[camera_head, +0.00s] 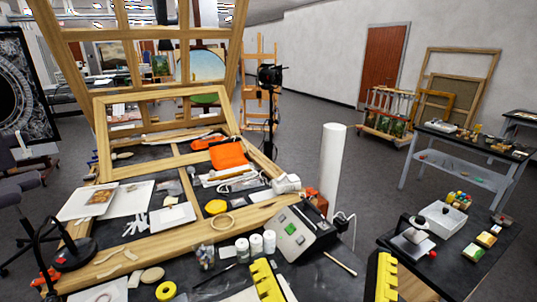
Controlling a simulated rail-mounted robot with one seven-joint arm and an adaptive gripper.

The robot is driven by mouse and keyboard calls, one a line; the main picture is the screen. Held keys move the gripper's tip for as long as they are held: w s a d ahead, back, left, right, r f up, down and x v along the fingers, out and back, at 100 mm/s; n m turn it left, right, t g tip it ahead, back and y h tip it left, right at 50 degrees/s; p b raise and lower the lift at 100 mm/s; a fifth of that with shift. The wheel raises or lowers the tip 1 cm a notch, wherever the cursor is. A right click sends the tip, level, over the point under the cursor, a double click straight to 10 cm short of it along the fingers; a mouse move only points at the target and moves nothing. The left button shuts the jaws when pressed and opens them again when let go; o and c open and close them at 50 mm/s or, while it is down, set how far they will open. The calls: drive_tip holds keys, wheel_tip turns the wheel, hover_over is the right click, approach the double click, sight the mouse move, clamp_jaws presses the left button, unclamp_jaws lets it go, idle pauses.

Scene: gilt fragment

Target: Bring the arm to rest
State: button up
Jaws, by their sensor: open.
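My gripper (323,270) shows at the bottom edge of the view, right of centre. Its two yellow and black fingers stand wide apart, with nothing held between them. Dark bench top and the end of a swab stick show in the gap. The rest of my arm is out of view. Its height above the bench is hard to tell.
A dark side table (465,276) stands right. Open floor (345,120) lies behind.

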wheel_tip(320, 180, up, 24)
drive_tip(key=p, duration=2)
drive_tip(key=shift+f, duration=0.15)
